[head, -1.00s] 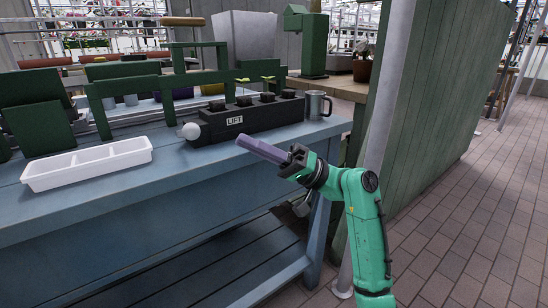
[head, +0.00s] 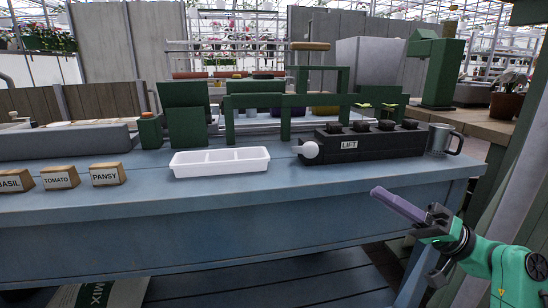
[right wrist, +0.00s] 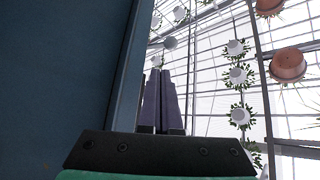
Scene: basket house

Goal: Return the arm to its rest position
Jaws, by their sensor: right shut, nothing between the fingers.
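My right arm (head: 507,268) is green and comes in from the lower right in the head view. My right gripper (head: 375,192) has purple fingers, is shut and empty, and is held up in front of the bench's right front edge, apart from it. In the right wrist view the purple fingers (right wrist: 161,100) lie side by side and point up, with the blue bench side at the left. My left gripper is not in view.
The blue bench (head: 240,225) carries a white three-part tray (head: 221,172), a black LIFT box (head: 385,146), a metal mug (head: 438,140) and wooden label blocks (head: 107,174). A wooden counter (head: 485,124) and green wall stand at the right.

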